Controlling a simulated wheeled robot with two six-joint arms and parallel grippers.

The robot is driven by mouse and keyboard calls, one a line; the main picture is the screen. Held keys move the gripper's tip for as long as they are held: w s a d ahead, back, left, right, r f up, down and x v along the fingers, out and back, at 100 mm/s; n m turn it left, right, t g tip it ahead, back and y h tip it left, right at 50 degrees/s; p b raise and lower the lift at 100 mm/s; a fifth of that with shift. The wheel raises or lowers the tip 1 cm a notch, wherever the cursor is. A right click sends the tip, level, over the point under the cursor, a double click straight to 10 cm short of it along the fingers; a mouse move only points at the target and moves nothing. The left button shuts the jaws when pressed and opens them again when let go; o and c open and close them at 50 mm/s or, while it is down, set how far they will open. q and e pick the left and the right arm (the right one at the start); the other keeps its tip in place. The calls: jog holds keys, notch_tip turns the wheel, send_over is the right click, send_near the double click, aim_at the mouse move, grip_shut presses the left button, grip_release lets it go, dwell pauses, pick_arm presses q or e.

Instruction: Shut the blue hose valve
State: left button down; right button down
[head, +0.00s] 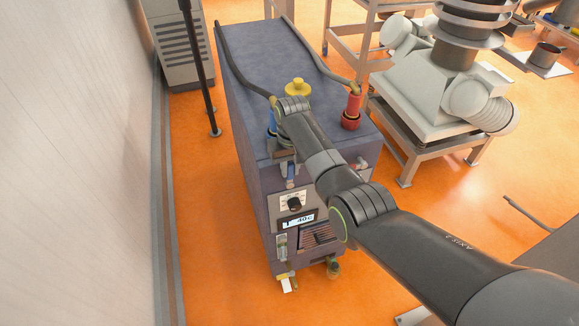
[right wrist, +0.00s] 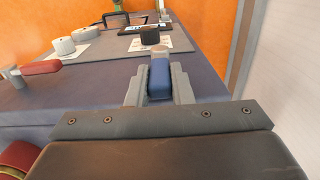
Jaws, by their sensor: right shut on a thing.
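The blue hose valve has a blue handle (head: 290,171) on the upper front face of a blue-grey cabinet (head: 250,70). In the right wrist view the blue handle (right wrist: 159,78) sits between the two grey fingers. My right gripper (head: 285,156) is shut on this handle, and its fingers (right wrist: 160,88) flank it on both sides. In the head view the gripper and wrist hide part of the valve. The handle's exact angle is hard to tell. My left gripper is not in view.
A red valve handle (head: 358,164) sits on the same front face, to the right. A red hose fitting (head: 352,110) and a yellow cap (head: 298,88) stand on the cabinet top. A dial (head: 294,203) and display (head: 298,220) lie below the blue valve. A wall (head: 85,160) runs at the left.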

aim_at(292, 180)
jog(key=d+y, duration=0.1)
jog(key=d+g+y, duration=0.1)
jog(key=shift+w+f+y, duration=0.2)
jog(key=shift+w+y, duration=0.15)
jog(key=shift+y, duration=0.05)
jog(key=y+b, duration=0.1)
jog(key=d+f+y+b, duration=0.1)
jog(key=shift+w+d+g+y, duration=0.25)
jog(key=shift+g+y, duration=0.05)
jog(key=shift+g, duration=0.1)
jog(key=shift+w+d+y+b, duration=0.1)
jog(key=shift+d+y+b, duration=0.15)
jog(key=shift+y+b, duration=0.35)
jog(key=c, duration=1.3)
grip_release()
